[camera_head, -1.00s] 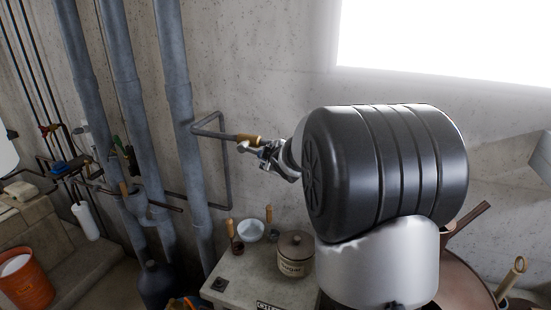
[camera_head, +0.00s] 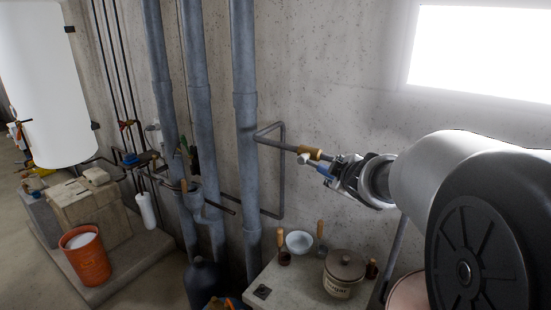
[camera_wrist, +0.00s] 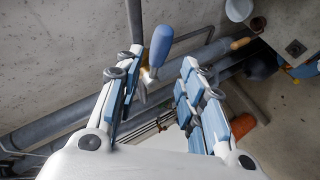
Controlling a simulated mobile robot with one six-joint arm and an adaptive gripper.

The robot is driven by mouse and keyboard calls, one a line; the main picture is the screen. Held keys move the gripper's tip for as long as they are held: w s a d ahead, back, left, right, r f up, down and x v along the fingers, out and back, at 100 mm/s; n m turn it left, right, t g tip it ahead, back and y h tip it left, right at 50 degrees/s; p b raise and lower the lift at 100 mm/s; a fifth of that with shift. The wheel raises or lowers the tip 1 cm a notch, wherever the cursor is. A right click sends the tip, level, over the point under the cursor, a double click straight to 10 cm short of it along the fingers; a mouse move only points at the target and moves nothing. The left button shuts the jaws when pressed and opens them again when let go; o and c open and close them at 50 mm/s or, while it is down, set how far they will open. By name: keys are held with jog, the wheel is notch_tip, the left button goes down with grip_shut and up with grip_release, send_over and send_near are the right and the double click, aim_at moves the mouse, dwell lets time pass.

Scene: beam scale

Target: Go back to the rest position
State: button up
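My gripper (camera_wrist: 152,70) is open and empty, its two blue-padded fingers apart in the wrist view. In the head view my gripper (camera_head: 322,166) is at the end of a thin wall pipe (camera_head: 278,143) with a brass fitting (camera_head: 310,152). A blue-handled valve lever (camera_wrist: 160,46) lies just past the fingertips in the wrist view, between them in the picture. I cannot tell whether the fingers touch it. My arm enters from the right in the head view.
Thick grey vertical pipes (camera_head: 245,120) stand left of my gripper. Below is a small table (camera_head: 282,287) with a white bowl (camera_head: 299,241), wooden-handled tools and a lidded jar (camera_head: 343,275). An orange bucket (camera_head: 85,257) and a white tank (camera_head: 45,85) are at the left.

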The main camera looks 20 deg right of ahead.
jog(key=s+a+f+m+g+y+b, duration=0.2)
jog(key=s+a+f+b, duration=0.6)
jog(key=s, duration=0.8)
jog(key=s+a+f+m+g+y+b, duration=0.2)
jog(key=s+a+f+m+g+b, duration=0.3)
jog(key=s+a+f, duration=1)
jog(key=s+f+m+b, duration=0.1)
jog(key=b, duration=0.2)
jog(key=shift+f+m, duration=0.15)
jog(key=shift+m, duration=0.25)
jog(key=shift+d, duration=0.15)
